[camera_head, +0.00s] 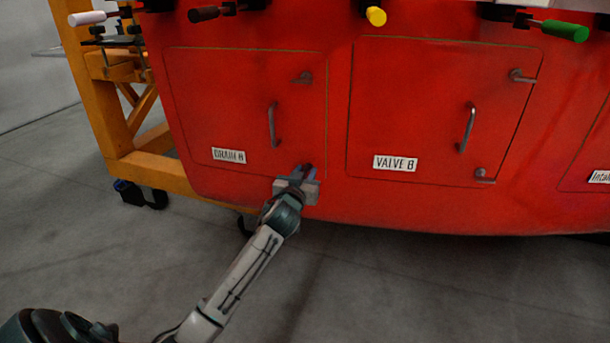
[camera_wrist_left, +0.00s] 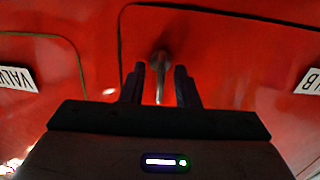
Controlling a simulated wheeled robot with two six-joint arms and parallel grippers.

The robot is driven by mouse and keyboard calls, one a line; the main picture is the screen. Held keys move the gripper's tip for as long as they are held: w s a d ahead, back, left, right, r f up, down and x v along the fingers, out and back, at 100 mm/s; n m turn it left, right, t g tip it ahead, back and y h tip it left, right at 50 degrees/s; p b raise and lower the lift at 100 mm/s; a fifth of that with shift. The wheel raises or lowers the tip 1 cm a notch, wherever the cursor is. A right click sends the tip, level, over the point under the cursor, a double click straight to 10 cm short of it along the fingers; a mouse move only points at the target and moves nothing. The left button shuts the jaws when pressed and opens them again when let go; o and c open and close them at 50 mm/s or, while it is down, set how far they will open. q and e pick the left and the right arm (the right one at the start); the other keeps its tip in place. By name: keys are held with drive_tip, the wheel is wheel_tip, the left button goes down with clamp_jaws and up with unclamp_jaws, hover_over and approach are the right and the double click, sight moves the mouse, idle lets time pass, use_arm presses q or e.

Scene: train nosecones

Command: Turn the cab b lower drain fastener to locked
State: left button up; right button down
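The drain B door (camera_head: 230,105) is a closed panel on the red nosecone, with a DRAIN B label (camera_head: 229,156). Its upper fastener (camera_head: 302,78) is a small dark latch pointing left. My left gripper (camera_head: 306,170) is at the door's lower right corner and covers the lower fastener in the head view. In the left wrist view, the lower drain fastener (camera_wrist_left: 159,66) is a grey metal lever between the two spread fingers of my left gripper (camera_wrist_left: 161,88). Gaps show on both sides of it. My right gripper is not in view.
A door handle (camera_head: 272,124) stands out above my left gripper. The valve B door (camera_head: 440,110) is to the right, with its own handle and fasteners. A yellow frame (camera_head: 105,100) stands at the left. Coloured levers (camera_head: 375,16) line the top. The floor below is clear.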

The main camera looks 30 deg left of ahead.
use_arm(q)
clamp_jaws()
